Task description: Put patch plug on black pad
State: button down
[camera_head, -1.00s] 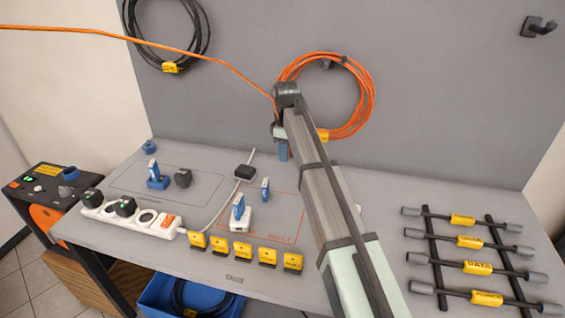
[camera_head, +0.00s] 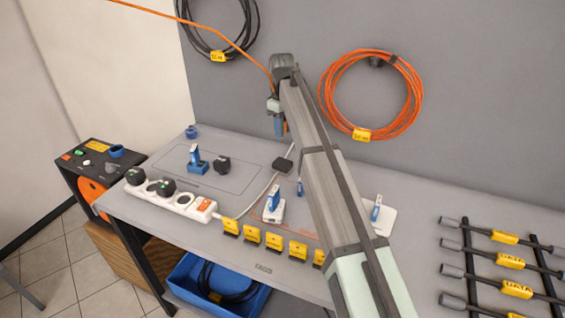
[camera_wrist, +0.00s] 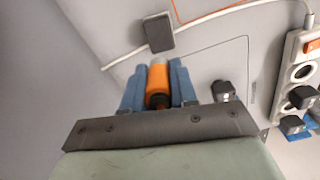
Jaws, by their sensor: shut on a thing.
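My gripper (camera_head: 279,127) is raised above the grey bench (camera_head: 240,183). Its blue fingers are shut on an orange piece with a dark end, which looks like the patch plug (camera_wrist: 158,78); only a sliver of orange shows in the head view. In the wrist view the gripper (camera_wrist: 157,82) has one finger on each side of it. A black square piece (camera_head: 283,163), which seems to be the black pad, lies on the bench beside a white cable, below the gripper. It also shows in the wrist view (camera_wrist: 158,33), apart from the held piece.
A white power strip (camera_head: 170,193) with black plugs lies at left. White sockets with blue plugs (camera_head: 274,200) stand mid-bench. Yellow tags (camera_head: 252,234) line the front. An orange cable (camera_head: 215,35) crosses above. A rack of rods (camera_head: 500,260) is at right.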

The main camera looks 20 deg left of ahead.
aim_at(283, 162)
jog(key=shift+f+m, duration=0.3)
jog(key=shift+f, duration=4.75)
jog(key=shift+f, duration=0.15)
jog(key=c, duration=0.9)
grip_release()
notch_tip(283, 162, up, 12)
jog(key=shift+r, duration=0.2)
